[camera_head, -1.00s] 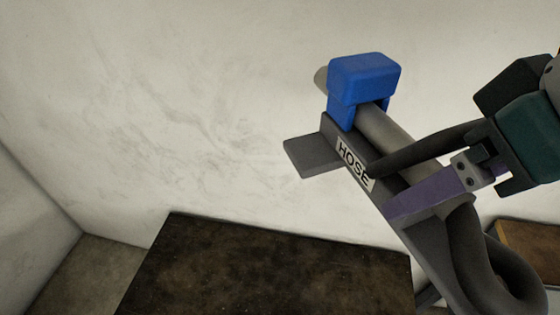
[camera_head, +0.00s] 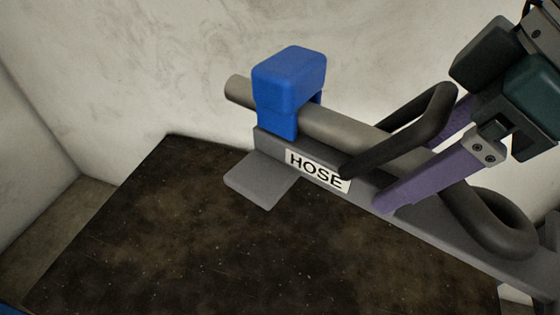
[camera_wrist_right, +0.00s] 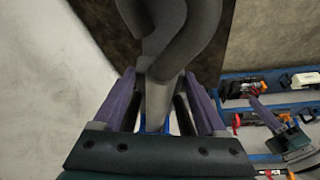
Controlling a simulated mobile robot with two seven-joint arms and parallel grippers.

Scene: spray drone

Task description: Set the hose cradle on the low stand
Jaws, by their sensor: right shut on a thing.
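The hose cradle (camera_head: 345,178) has a long grey base with a HOSE label, a blue clamp (camera_head: 290,80), a grey tube and dark looped parts. My right gripper (camera_head: 398,178) is shut on the cradle with purple fingers on either side of it. It holds the cradle tilted in front of the low stand (camera_head: 130,235), a dark brown, speckled top. I cannot tell the gap between them. In the right wrist view the cradle (camera_wrist_right: 160,100) runs between the fingers. What looks like my left gripper (camera_wrist_right: 272,120) shows there at the right; its opening is unclear.
A pale wall (camera_head: 130,60) stands behind the dark top. The left part of that top is bare. In the right wrist view, a blue-edged rack (camera_wrist_right: 270,95) with several small items lies at the right, beside a brown surface (camera_wrist_right: 265,35).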

